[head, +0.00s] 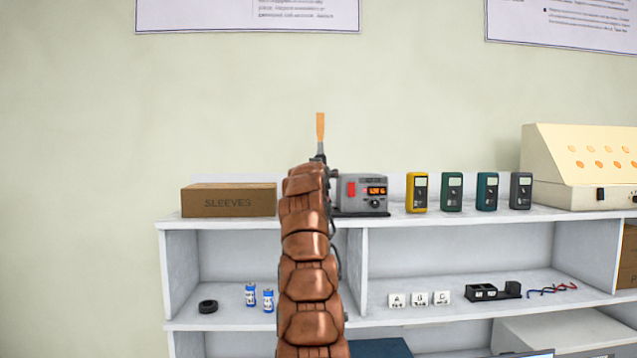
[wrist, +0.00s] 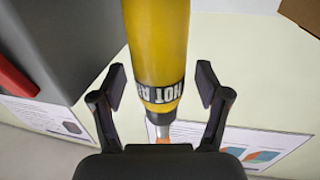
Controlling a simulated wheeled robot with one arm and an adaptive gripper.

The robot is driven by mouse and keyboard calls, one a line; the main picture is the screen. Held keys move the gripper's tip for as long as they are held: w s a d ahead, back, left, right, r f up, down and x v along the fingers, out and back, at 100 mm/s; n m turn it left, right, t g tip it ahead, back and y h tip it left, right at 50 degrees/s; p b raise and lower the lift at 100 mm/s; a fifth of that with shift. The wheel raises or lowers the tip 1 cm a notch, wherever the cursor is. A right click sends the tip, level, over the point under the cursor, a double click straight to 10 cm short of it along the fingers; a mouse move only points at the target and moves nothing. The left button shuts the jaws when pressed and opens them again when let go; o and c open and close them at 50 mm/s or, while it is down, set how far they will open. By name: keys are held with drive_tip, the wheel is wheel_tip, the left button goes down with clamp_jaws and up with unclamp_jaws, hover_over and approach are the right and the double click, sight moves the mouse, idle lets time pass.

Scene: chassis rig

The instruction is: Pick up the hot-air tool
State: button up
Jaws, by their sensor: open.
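The hot-air tool (wrist: 157,45) is a yellow cylinder with a black band lettered "HOT A…" in the wrist view. A silver and copper-coloured nozzle shows past the band. My gripper (wrist: 161,85) is open, with one finger on each side of the tool and a visible gap at both sides. In the head view my copper-coloured arm hides the gripper and the tool's body. An upright orange tip on a grey stem (head: 320,128), apparently the tool's nozzle, rises above the arm.
A grey station (head: 362,195) with a red switch and lit display stands right of my arm. A brown "SLEEVES" box (head: 229,201) is left. Several meters (head: 417,192) and a cream panel (head: 580,165) stand farther right on the white shelf (head: 460,216).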

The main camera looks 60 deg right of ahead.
clamp_jaws()
idle(0.7)
